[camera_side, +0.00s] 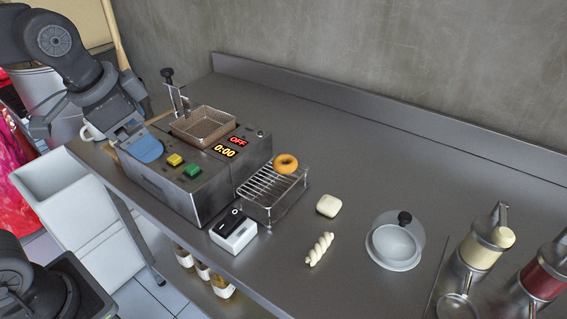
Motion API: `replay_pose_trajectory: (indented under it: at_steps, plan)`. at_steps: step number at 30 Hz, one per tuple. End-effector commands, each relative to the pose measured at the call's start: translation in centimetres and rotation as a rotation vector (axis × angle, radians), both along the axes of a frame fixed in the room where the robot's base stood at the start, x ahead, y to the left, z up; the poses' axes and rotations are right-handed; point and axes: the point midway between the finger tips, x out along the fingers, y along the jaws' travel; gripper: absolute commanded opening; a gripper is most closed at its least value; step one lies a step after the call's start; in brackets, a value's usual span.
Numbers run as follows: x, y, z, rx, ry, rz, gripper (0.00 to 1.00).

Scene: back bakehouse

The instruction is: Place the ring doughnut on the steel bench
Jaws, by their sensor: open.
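The ring doughnut (286,168) is golden brown. It lies on the far right end of the wire rack (268,190), which stands on the steel bench (340,135). My gripper (134,136) is at the upper left, by the left end of the fryer, well away from the doughnut. It is open, with nothing seen in it. A blue piece shows at its lower end; I cannot tell whether it belongs to the gripper.
The fryer (190,185) with its basket (203,125) stands between my gripper and the rack. A switch box (233,233), pale square dough (328,205), a twisted dough piece (319,249), a lidded dish (394,247) and dispensers (485,240) stand nearby. The bench behind the rack is clear.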

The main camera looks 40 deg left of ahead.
Motion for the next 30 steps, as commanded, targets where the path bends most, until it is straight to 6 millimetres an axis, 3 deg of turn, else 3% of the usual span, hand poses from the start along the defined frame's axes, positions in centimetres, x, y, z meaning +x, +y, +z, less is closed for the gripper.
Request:
replay_pose_trajectory:
  at_steps: [1, 8, 14, 18, 24, 30]
  plan:
    - [2.1, -0.6, 0.7, 0.038, 0.031, -0.094, 0.93]
    - [10.5, -3.4, 2.5, 0.209, 0.146, -0.554, 0.93]
    - [17.5, -6.8, 1.2, 0.329, 0.243, -0.962, 0.93]
    - [21.3, -9.3, -1.0, 0.387, 0.304, -1.226, 0.93]
    - [24.2, -11.6, -3.7, 0.431, 0.355, -1.473, 0.93]
    - [24.8, -12.1, -5.3, 0.441, 0.368, -1.542, 0.93]
